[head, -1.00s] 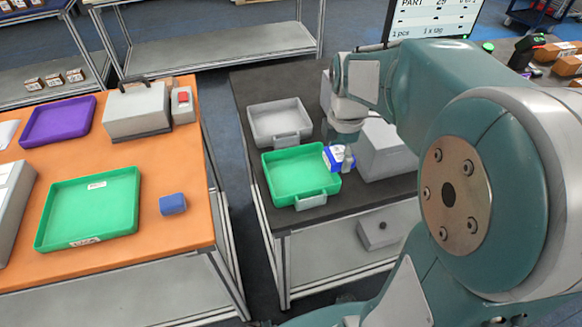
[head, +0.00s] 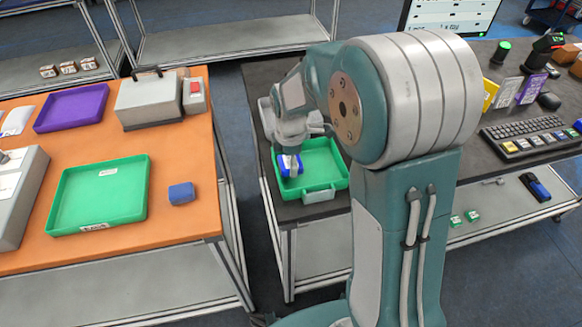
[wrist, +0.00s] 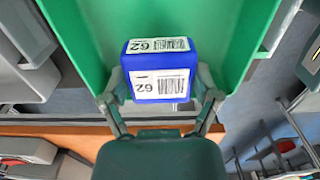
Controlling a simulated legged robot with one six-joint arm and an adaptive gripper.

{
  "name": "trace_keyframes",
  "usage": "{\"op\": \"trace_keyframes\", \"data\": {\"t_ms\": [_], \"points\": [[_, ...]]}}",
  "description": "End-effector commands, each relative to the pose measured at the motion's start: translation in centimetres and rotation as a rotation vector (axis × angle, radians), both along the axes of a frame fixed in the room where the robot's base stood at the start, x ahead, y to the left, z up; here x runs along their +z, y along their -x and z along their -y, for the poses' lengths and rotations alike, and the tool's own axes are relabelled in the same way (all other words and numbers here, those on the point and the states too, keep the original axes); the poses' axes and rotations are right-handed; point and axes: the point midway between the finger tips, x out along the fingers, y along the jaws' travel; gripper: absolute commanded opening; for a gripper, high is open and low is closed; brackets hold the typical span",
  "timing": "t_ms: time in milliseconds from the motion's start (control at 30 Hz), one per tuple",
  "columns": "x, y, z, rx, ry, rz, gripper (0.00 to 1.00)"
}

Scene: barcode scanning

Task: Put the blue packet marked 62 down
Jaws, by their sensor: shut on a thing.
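The blue packet (wrist: 158,72) carries white barcode labels marked 62 on two faces in the wrist view. My gripper (wrist: 160,95) is shut on it, one finger at each side. In the head view the packet (head: 284,168) is at the left part of the green tray (head: 336,187) on the dark table, with my gripper (head: 289,152) above it, pointing down. The green tray (wrist: 215,30) lies behind the packet in the wrist view. I cannot tell whether the packet touches the tray floor.
On the orange table at left are another green tray (head: 60,205), a purple tray (head: 72,108) and a blue block (head: 181,193). A keyboard (head: 530,136) lies at right.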

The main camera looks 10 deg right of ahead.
Motion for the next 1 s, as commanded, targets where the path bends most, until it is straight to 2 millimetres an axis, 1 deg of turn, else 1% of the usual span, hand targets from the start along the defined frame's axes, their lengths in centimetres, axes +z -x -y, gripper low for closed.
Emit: {"op": "trace_keyframes", "data": {"t_ms": [33, 133, 467, 500, 533, 900, 1000], "points": [[-1.0, 0.2, 0.1, -0.001, 0.001, -0.006, 0.23], [-2.2, 0.1, 0.1, -0.001, 0.0, -0.004, 0.23], [-2.6, 0.1, 0.1, 0.0, 0.0, -0.002, 0.23], [-2.5, 0.1, 0.1, 0.0, 0.0, -0.002, 0.97], [-2.5, 0.1, 0.1, 0.0, 0.0, -0.002, 1.0], [-2.5, 0.1, 0.1, 0.0, 0.0, -0.002, 1.0], [-2.1, 0.1, 0.1, 0.0, 0.0, 0.0, 1.0]]}}
